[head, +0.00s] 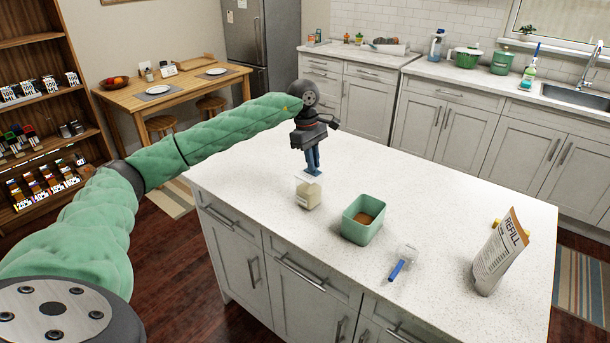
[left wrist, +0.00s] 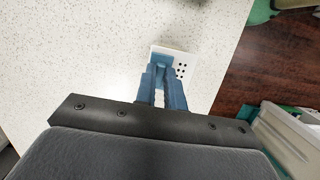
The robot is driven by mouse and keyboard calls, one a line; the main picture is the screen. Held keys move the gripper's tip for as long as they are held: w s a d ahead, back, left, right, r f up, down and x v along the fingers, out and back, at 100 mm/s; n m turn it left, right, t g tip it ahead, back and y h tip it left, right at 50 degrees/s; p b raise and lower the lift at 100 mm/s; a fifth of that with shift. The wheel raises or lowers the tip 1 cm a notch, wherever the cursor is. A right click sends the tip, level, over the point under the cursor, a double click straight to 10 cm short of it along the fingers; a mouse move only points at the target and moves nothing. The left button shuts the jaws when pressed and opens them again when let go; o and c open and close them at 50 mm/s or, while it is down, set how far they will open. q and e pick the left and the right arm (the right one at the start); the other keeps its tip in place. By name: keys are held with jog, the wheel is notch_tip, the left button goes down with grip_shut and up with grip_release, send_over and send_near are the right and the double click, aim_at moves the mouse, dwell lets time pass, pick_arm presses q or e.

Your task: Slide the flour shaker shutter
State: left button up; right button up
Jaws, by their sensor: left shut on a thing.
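The flour shaker (head: 308,196) is a small cream container standing upright on the white speckled counter. Its white top with several dark holes (left wrist: 182,70) shows in the left wrist view. My left gripper (head: 313,168) points down at the shaker's top from above, and its blue fingers are close together. In the left wrist view the fingertips (left wrist: 161,72) meet at the left part of the shaker top, shut on what seems to be the shutter's tab. The fingers hide most of the tab. My right gripper is in neither view.
A green open bin (head: 357,230) with brown contents stands right of the shaker. The counter behind the bin is clear.

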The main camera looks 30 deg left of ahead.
pick_arm(q)
jog(key=o, duration=0.4)
jog(key=shift+o, duration=0.2)
jog(key=shift+r, duration=0.1)
jog(key=shift+r+p, duration=0.8)
jog(key=shift+r, duration=2.6)
